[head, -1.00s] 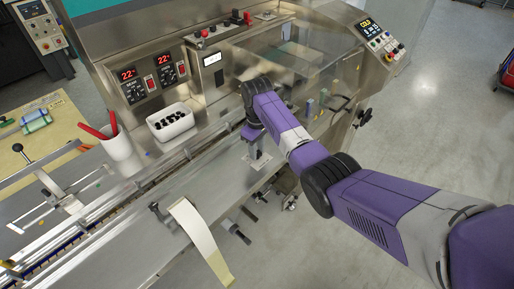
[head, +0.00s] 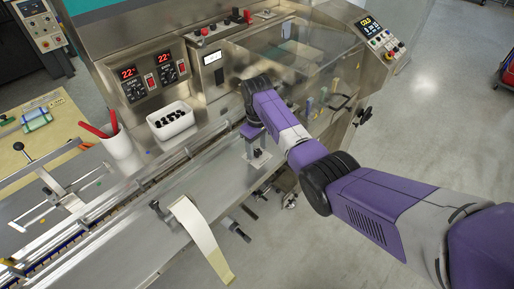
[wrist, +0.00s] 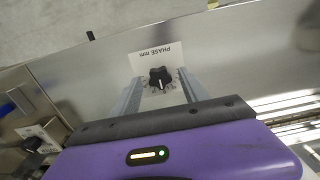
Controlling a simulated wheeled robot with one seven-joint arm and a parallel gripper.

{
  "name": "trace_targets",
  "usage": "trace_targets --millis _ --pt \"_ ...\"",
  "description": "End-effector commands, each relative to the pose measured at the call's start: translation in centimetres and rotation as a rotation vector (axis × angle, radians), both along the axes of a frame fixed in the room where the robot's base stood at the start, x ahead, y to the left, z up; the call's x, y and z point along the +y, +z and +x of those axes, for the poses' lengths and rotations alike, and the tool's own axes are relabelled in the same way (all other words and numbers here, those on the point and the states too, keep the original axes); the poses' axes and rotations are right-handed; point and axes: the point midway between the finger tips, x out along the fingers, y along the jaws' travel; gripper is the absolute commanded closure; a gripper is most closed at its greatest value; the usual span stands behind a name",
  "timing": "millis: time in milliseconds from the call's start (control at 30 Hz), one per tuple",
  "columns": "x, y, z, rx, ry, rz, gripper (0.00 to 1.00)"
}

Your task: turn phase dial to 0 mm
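The phase dial (wrist: 159,76) is a small black fluted knob with a white pointer mark. It sits on a white plate labelled "PHASE mm" (wrist: 154,56), which reads upside down in the wrist view. The pointer mark lies on the side toward my gripper's palm; the scale figures are too small to read. My gripper (wrist: 159,82) is open, with one grey finger on each side of the knob and a gap on both sides. In the head view my gripper (head: 257,151) points down at the plate on the machine's front deck, and the knob is not clearly visible there.
Another black knob (wrist: 32,143) with a white plate shows at lower left in the wrist view. In the head view, a white film strip (head: 197,232) hangs over the deck's front edge. A white bin of black parts (head: 171,121) and a cup with red-handled tools (head: 122,150) stand behind.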

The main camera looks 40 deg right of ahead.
Motion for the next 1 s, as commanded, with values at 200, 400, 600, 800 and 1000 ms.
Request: trace_targets --millis 200,400,600,800,1000 --pt "0.0 0.4 0.0 -0.001 0.0 0.0 0.48" --pt "0.0 3.1 0.1 -0.004 0.0 -0.001 0.48" --pt "0.0 6.2 0.1 -0.002 0.001 -0.001 0.48" --pt "0.0 7.7 0.0 -0.001 0.0 0.0 0.48" --pt "0.0 7.8 0.0 0.001 0.0 0.0 0.48"
